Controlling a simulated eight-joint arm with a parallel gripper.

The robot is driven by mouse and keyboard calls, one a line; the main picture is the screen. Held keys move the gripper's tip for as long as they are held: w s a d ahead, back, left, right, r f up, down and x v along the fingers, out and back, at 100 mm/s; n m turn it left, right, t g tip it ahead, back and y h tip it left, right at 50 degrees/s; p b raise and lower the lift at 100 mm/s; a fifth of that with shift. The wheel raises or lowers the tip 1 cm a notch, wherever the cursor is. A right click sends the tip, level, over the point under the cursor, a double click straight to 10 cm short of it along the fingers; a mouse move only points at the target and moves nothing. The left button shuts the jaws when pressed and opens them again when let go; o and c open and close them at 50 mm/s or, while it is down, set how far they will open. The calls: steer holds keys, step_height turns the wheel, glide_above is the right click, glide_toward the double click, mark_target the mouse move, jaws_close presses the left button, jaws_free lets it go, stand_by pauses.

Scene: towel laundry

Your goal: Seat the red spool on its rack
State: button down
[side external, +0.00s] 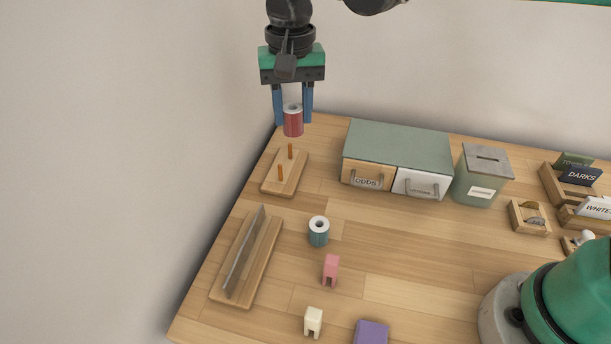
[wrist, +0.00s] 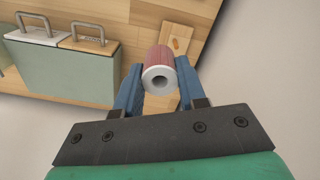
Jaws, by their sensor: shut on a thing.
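The red spool (side external: 293,122) is held between the blue fingers of my gripper (side external: 293,118), upright and raised above the table. In the wrist view the red spool (wrist: 160,70) shows its pale end and dark centre hole, with a finger of my gripper (wrist: 158,85) on each side. The spool rack (side external: 285,184) is a wooden base with two upright pegs, a rear peg (side external: 290,151) and a front peg (side external: 281,173). Both pegs are bare. In the side view the spool appears just above the rear peg, apart from it. In the wrist view the rack (wrist: 174,34) is partly hidden behind the spool.
A teal spool (side external: 319,232) stands on the table. A slotted wooden stand with a grey plate (side external: 243,255), a pink piece (side external: 331,270), a cream piece (side external: 313,321) and a purple block (side external: 371,332) are nearer. A drawer cabinet (side external: 398,140) stands right of the rack.

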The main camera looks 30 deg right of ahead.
steer(key=w+f, duration=0.1)
steer(key=f, duration=0.1)
steer(key=w+a+f, duration=0.1)
steer(key=w+f, duration=0.1)
steer(key=shift+w+f, duration=0.15)
steer(key=shift+w, duration=0.1)
steer(key=shift+f, duration=1.9)
steer(key=shift+f, duration=2.15)
stand_by(0.5)
steer(key=shift+c, duration=2.1)
jaws_free()
steer(key=shift+o, duration=0.2)
steer(key=o, duration=0.4)
steer(key=shift+r, duration=3.5)
